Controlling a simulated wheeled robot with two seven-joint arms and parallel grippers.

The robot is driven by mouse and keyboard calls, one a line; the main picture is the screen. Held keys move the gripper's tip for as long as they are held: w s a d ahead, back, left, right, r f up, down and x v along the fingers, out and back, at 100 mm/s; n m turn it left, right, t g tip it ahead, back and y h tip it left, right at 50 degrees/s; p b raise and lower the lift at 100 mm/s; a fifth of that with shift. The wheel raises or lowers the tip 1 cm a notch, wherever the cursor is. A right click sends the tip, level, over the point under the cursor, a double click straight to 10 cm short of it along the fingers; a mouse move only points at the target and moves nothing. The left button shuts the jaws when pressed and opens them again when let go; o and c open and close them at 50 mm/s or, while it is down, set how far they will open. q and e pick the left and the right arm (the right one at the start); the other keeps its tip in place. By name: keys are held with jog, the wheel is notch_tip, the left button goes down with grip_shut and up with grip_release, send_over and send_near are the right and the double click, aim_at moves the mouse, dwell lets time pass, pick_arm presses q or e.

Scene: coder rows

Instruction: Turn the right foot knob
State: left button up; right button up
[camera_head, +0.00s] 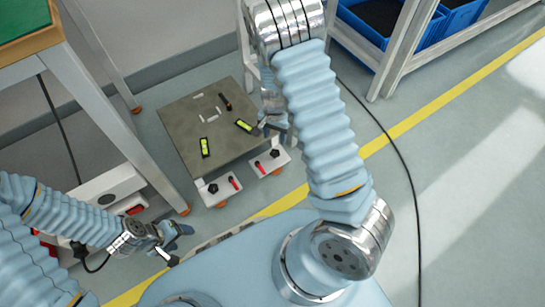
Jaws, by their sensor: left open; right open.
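A grey square plate (185,125) stands low on the floor, with two pale brackets at its near edge. The right bracket (283,158) carries a black star-shaped foot knob (275,153) and a red-handled piece beside it. The left bracket carries a similar black knob (213,188). My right gripper (276,130) is open, at the plate's right edge just above the right knob in the picture. I cannot tell its height, but no contact with the knob shows. My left gripper (179,246) is open and empty at lower left, apart from the plate.
Two yellow-green levels (205,147) (243,125) and a dark red-marked tool (225,101) lie on the plate. A green-topped bench (25,18) stands left, with a white red-marked device (118,190) below it. A rack with blue bins (395,25) is upper right. A black cable (412,185) crosses open floor.

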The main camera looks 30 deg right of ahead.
aim_at(275, 152)
jog(key=f+b, duration=0.1)
jog(key=f, duration=0.3)
jog(key=f+b, duration=0.2)
jog(key=f, duration=0.2)
jog(key=f+b, duration=0.1)
jog(key=f, duration=0.4)
jog(key=shift+w+d+b, duration=0.2)
jog(key=shift+w+b, duration=0.1)
jog(key=shift+c, duration=0.2)
jog(key=c, duration=0.7)
